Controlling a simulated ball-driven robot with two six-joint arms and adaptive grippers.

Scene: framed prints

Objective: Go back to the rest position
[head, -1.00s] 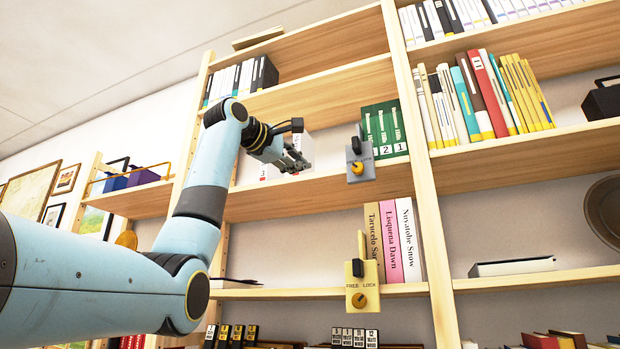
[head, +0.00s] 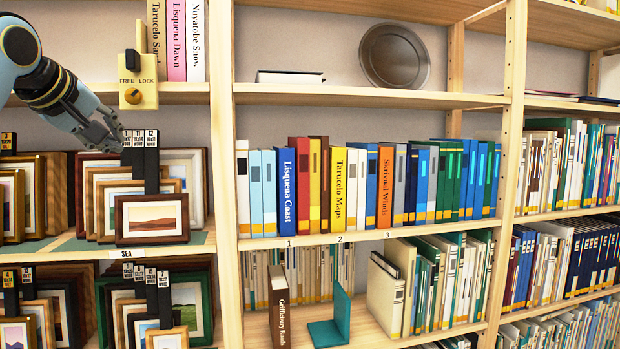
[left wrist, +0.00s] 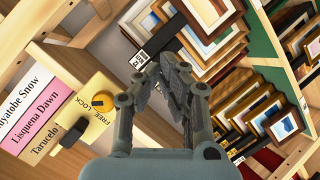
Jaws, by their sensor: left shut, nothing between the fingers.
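My left gripper (head: 112,134) comes in from the left in the head view, just left of the black size tabs (head: 145,140) above the framed prints. It is shut and empty; I cannot tell whether it touches the tabs. In the left wrist view the closed fingers (left wrist: 172,68) point toward the frames. A small framed landscape (head: 152,219) with a dark wooden frame stands in front of a stack of frames. The right gripper is not in view.
A cream lock box (head: 138,93) with a yellow knob hangs on the shelf edge above the gripper; it also shows in the left wrist view (left wrist: 85,108). A wooden upright (head: 224,200) separates the frames from shelves of books. A teal bookend (head: 333,318) stands lower right.

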